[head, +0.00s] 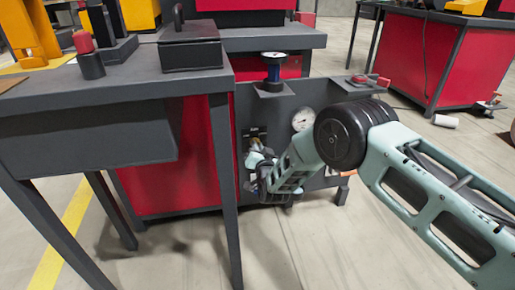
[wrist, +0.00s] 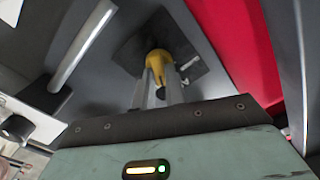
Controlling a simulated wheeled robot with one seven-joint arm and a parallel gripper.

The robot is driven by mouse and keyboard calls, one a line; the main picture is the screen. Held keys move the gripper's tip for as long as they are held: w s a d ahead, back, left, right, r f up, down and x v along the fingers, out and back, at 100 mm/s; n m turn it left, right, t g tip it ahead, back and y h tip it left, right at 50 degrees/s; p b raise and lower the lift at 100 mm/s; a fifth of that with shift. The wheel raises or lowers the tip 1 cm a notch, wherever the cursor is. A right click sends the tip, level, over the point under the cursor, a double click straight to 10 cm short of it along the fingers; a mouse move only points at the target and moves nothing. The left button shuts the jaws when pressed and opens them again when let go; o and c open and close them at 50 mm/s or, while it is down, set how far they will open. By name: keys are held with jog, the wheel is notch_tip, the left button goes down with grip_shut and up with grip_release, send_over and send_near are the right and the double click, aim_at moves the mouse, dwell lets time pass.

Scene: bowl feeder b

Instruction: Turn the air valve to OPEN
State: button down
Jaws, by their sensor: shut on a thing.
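The air valve has a yellow handle (wrist: 158,58) on a dark square plate (wrist: 190,50) in the wrist view. My gripper (wrist: 159,84) has its two grey fingers on either side of the handle and is shut on it. The handle's lower end shows between the fingers. In the head view, my gripper (head: 257,160) is at the dark panel (head: 320,98), just below a small dark plate. There my own wrist and fingers mostly hide the valve. Pale marks beside the handle are too small to read, so I cannot tell its setting.
A white-faced gauge (head: 303,118) is on the panel, right of the valve. A dark table (head: 120,77) with legs stands close on the left. Open floor lies below my arm.

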jog(key=shift+f+m, duration=0.1)
jog(key=shift+m, duration=1.5)
jog(key=c, duration=1.4)
grip_release()
jog(key=shift+c, duration=0.2)
jog(key=shift+s, duration=0.1)
jog(key=p+v, duration=0.5)
jog(key=v, duration=1.2)
jog(key=shift+p, duration=0.35)
jog(key=shift+s, duration=0.1)
